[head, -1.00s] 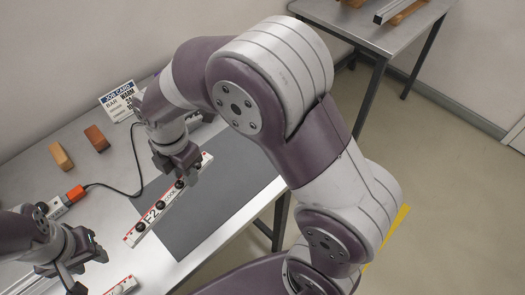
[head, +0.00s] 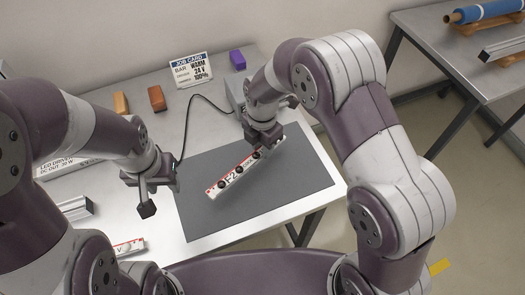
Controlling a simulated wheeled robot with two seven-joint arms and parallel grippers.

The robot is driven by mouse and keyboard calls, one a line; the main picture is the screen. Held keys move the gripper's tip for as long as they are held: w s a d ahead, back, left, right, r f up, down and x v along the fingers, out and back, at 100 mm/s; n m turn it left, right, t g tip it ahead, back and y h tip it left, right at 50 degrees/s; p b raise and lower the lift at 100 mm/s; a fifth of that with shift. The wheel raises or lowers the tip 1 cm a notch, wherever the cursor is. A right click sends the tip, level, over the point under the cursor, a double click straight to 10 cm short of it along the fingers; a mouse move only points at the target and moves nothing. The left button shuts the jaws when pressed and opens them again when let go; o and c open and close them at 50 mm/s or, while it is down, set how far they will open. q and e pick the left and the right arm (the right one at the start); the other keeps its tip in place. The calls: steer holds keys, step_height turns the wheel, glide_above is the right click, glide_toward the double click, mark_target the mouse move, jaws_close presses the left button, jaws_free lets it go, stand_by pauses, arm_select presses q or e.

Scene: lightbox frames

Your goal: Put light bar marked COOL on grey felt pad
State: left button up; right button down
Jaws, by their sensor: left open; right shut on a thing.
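My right gripper (head: 262,143) is shut on the white light bar (head: 222,184) with red ends, which reads F2 and COOL. The bar lies over the grey felt pad (head: 290,190), inside its outline in the head view. I cannot tell whether the bar touches the pad or is slightly above it. My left gripper (head: 150,192) is open and empty, left of the pad. Another bar (head: 130,247) with a red end shows at the lower left, partly hidden by my arm.
Nearby are an orange block (head: 121,103), a brown block (head: 156,98) and a purple block (head: 237,59). A black cable (head: 186,125) runs behind the pad. A side table (head: 430,45) is at right.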

steer(key=f, duration=0.3)
steer(key=shift+s+a, duration=0.15)
steer(key=shift+s, duration=0.05)
steer(key=shift+w+f, duration=0.15)
steer(key=shift+f, duration=0.15)
steer(key=shift+f, duration=0.15)
steer(key=c, duration=0.8)
jaws_free()
step_height(320, 180, up, 12)
steer(key=shift+r+b, duration=0.2)
steer(key=shift+b, duration=0.2)
steer(key=s+d+m+t, duration=0.1)
steer(key=s+d+m, duration=1.2)
steer(key=m, duration=1.2)
steer(key=shift+s+d+f+m, duration=0.3)
steer(key=shift+d+f+m, duration=0.1)
steer(key=shift+d, duration=0.3)
